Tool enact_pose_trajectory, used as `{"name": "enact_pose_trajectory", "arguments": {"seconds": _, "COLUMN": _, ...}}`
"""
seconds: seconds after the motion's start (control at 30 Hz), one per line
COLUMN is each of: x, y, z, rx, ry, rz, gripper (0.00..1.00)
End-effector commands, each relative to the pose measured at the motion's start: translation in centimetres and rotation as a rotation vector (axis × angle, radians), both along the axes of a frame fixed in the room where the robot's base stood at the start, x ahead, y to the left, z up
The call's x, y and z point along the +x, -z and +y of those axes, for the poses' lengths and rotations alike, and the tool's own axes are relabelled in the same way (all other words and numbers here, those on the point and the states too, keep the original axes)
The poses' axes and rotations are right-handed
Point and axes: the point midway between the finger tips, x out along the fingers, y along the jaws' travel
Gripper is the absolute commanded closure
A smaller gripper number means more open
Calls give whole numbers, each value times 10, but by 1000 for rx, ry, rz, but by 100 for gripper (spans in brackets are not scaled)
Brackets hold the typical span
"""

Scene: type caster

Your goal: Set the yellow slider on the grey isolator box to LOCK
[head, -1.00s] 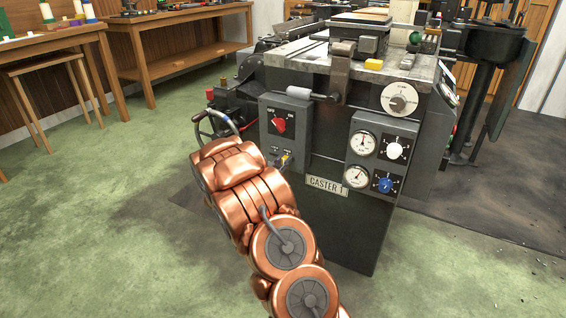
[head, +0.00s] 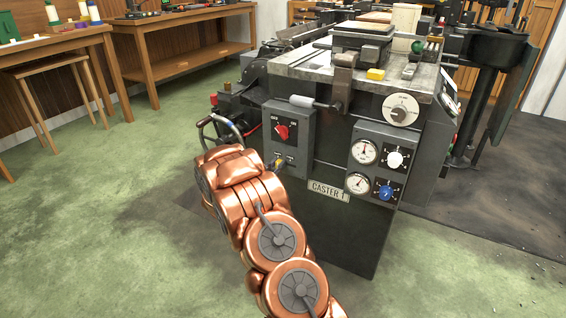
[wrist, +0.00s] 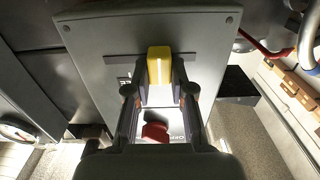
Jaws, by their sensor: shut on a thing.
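The grey isolator box (head: 304,140) is on the front left of the machine. The wrist view shows its grey face (wrist: 90,35) close up, with a dark slot across it. The yellow slider (wrist: 159,65) sits near the middle of that slot, slightly right of centre there. My gripper (wrist: 160,75) is shut on the slider, one finger on each side. In the head view the slider (head: 278,163) is a small yellow spot beside my copper arm. A printed label left of the slider in the wrist view is partly covered and too small to read.
A red rotary knob (head: 282,132) is on the same box; in the wrist view the red knob (wrist: 155,132) shows between my fingers. A curved grey handle (head: 221,122) stands left of the box. Gauges (head: 364,152) and knobs are to the right. Green floor is open at left.

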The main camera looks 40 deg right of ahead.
Motion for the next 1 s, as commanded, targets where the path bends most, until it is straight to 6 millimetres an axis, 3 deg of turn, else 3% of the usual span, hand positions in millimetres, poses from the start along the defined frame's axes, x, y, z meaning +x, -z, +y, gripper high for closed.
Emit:
{"name": "enact_pose_trajectory", "arguments": {"seconds": 0.2, "x": 15, "y": -1, "z": 5, "rx": 0, "ry": -2, "rz": 2, "gripper": 100}}
{"name": "enact_pose_trajectory", "arguments": {"seconds": 0.6, "x": 20, "y": -1, "z": 7, "rx": -3, "ry": -7, "rz": -1, "gripper": 100}}
{"name": "enact_pose_trajectory", "arguments": {"seconds": 0.63, "x": 20, "y": -1, "z": 7, "rx": -3, "ry": -7, "rz": -1, "gripper": 74}}
{"name": "enact_pose_trajectory", "arguments": {"seconds": 0.83, "x": 19, "y": -1, "z": 6, "rx": -3, "ry": -5, "rz": 0, "gripper": 54}}
{"name": "enact_pose_trajectory", "arguments": {"seconds": 1.0, "x": 17, "y": 0, "z": 5, "rx": -2, "ry": -1, "rz": 0, "gripper": 52}}
